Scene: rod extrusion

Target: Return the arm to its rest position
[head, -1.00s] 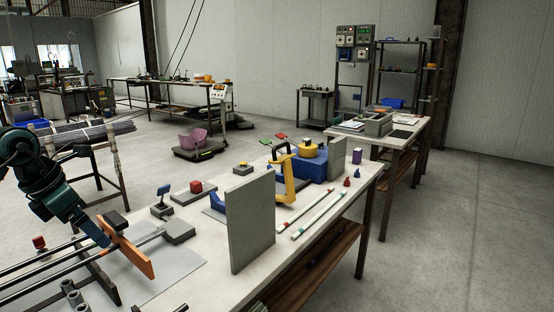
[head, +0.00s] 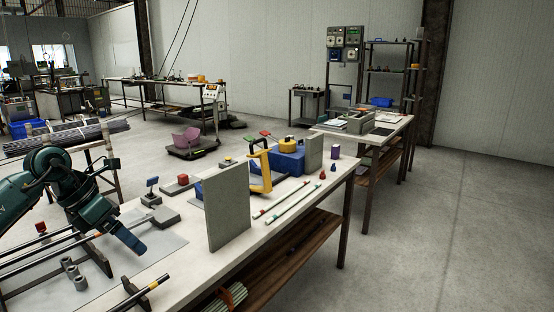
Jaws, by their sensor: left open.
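My left gripper (head: 130,243) hangs over the grey mat (head: 172,246) at the left of the bench, with its dark teal arm coming in from the left. It points down and to the right and is open. I see nothing held in it, though its fingers show small and the gap is hard to make out. Dark rods (head: 32,262) run beside and below the arm, and the arm hides part of them. My right gripper is not in view.
A tall grey plate (head: 228,207) stands upright right of the gripper. A yellow-framed tool (head: 266,172), a blue block (head: 287,162) and two thin rods (head: 292,206) are farther right. Grey cylinders (head: 70,268) stand near the front left. The floor at the right is clear.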

